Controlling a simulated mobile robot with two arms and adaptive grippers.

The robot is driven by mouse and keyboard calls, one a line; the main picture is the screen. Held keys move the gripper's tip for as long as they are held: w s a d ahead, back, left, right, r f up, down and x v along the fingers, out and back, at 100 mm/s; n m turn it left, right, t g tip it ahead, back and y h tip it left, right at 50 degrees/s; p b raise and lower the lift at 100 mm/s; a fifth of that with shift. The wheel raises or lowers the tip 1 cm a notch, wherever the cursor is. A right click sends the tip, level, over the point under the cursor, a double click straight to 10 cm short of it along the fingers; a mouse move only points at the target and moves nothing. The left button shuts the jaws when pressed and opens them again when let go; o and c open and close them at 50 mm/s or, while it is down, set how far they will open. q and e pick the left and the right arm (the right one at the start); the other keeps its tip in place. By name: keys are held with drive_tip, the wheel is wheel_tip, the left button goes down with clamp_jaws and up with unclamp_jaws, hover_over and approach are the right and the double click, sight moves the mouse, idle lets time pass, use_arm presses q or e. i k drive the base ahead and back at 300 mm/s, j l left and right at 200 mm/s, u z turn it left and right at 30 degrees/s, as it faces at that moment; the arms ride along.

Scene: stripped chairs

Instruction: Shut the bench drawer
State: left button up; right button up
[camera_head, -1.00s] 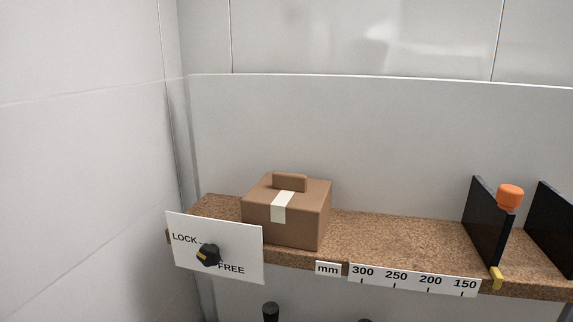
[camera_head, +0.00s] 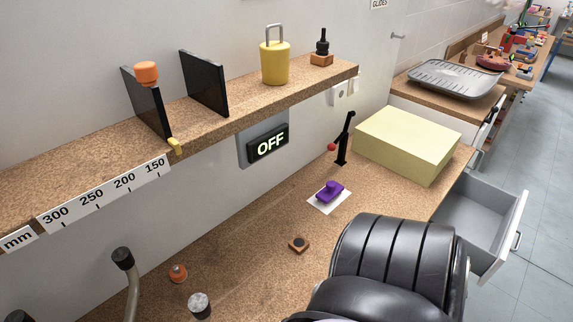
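The open drawer (camera_head: 478,215) is at the right, beside the far end of the workbench (camera_head: 250,215). It is pulled well out, and its grey inside looks empty. Its pale front panel (camera_head: 508,232) faces right and carries a metal handle (camera_head: 517,241). The lower near part of the drawer is partly hidden by a large black ribbed shape in the foreground. Neither of my grippers can be made out in this view.
The black ribbed shape (camera_head: 390,265) fills the lower right. A yellow block (camera_head: 405,140), a red-knobbed lever (camera_head: 343,140) and a purple-knobbed piece (camera_head: 330,191) stand on the bench. A shelf (camera_head: 100,165) runs above. Open floor (camera_head: 545,200) lies right of the drawer.

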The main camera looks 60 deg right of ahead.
sight(486, 217)
drive_tip(key=k, duration=0.95)
drive_tip(key=z, duration=0.4)
drive_tip(key=k+z, duration=0.1)
drive_tip(key=z, duration=0.75)
drive_tip(key=k+l+z, duration=0.1)
drive_tip(key=z, duration=1.65)
